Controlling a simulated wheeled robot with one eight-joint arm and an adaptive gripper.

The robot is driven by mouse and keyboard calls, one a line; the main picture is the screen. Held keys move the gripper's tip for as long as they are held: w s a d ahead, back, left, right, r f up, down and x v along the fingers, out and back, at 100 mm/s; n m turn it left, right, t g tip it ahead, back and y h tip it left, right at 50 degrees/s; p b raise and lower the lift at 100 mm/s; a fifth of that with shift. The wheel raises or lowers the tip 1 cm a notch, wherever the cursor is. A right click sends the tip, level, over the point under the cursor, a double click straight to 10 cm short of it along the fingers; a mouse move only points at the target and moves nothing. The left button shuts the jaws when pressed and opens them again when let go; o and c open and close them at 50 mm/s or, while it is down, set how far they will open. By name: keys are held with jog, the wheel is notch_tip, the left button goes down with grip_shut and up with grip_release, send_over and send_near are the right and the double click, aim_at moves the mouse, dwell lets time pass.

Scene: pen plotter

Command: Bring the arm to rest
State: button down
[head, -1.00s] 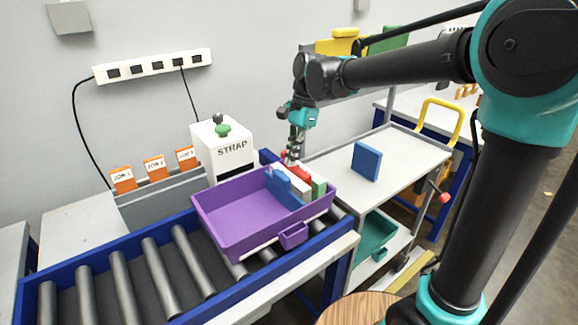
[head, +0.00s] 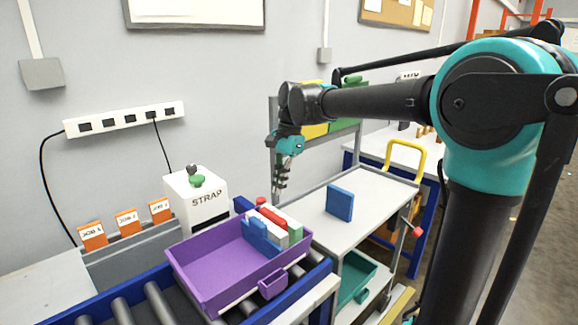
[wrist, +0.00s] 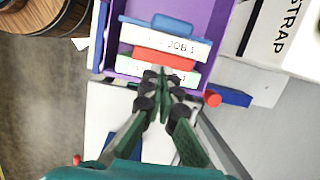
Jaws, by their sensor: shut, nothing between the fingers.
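My gripper (head: 279,190) hangs at the end of my arm, pointing down, above and behind the right end of the purple tray (head: 205,262). Its fingers are closed together and empty. In the wrist view my gripper (wrist: 163,78) shows over the tray's end. The tray holds a blue piece (head: 260,238), a red piece (head: 272,218), white pieces and a green-edged piece (head: 295,232). In the wrist view, a white piece (wrist: 185,48) is marked JOB 1. My gripper looks apart from all of these.
The tray sits on a roller conveyor (head: 125,312). A white STRAP box (head: 198,205) with a green button stands behind it. A grey cart (head: 375,190) with a blue block (head: 340,204) stands to the right. Orange-marked folders (head: 126,222) stand at the left.

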jog(key=s+d+f+n+t, duration=0.35)
jog(key=d+f, duration=0.95)
jog(key=d, duration=0.5)
jog(key=s+d+f+n+t+h, duration=0.2)
jog(key=s+d+f+n, duration=0.2)
jog(key=s+d+f, duration=0.6)
jog(key=shift+d+f, duration=0.25)
jog(key=shift+d, duration=0.1)
